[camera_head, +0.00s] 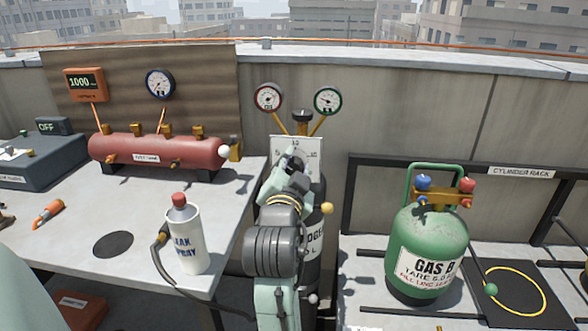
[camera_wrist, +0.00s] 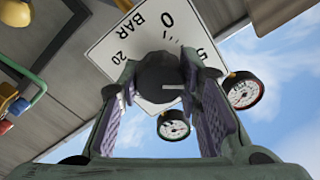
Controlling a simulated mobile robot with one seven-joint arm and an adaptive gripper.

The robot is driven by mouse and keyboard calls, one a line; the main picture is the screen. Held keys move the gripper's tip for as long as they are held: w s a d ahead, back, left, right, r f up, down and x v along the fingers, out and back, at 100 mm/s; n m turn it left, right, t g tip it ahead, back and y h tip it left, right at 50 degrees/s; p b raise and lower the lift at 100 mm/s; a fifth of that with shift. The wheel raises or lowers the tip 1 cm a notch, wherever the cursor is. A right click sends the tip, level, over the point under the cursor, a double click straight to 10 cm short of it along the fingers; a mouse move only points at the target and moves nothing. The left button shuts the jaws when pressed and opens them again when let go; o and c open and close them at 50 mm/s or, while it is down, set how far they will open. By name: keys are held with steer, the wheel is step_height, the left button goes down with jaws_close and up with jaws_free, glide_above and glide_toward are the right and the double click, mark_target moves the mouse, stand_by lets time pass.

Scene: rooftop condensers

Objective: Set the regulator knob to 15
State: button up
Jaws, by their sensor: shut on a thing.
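The regulator's white dial plate (camera_head: 283,141) stands upright above the dark cylinder (camera_head: 317,205), in the middle of the head view. In the wrist view the plate (camera_wrist: 113,45) appears turned over, with 0, 5, 20 and BAR readable. The dark round regulator knob (camera_wrist: 158,78) sits in front of the plate, between both fingers. My gripper (camera_head: 293,163) is shut on the knob, and its fingers touch the knob's sides in the wrist view. A short pale mark shows on the knob, but I cannot tell which number it points to. My gripper hides the knob in the head view.
A red-rimmed gauge (camera_head: 268,97) and a green-rimmed gauge (camera_head: 328,99) rise above the plate. A leak spray bottle (camera_head: 184,235) stands on the bench, left of my arm. A green GAS B cylinder (camera_head: 428,250) stands on the right, and a red tank (camera_head: 155,152) on the left.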

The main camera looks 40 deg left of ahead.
steer(key=m+b, duration=0.2)
steer(key=m, duration=0.4)
steer(key=shift+f, duration=0.2)
steer(key=m+b, duration=0.2)
steer(key=m, duration=0.3)
steer(key=shift+f+m+b, duration=0.1)
steer(key=shift+m+b, duration=0.25)
steer(key=shift+m, duration=0.05)
steer(key=m+b, duration=0.4)
steer(key=m, duration=0.2)
steer(key=shift+f, duration=0.1)
steer(key=m+b, duration=0.3)
steer(key=m, duration=0.2)
steer(key=shift+m, duration=0.4)
steer(key=o, duration=1.1)
steer(key=shift+o, duration=0.2)
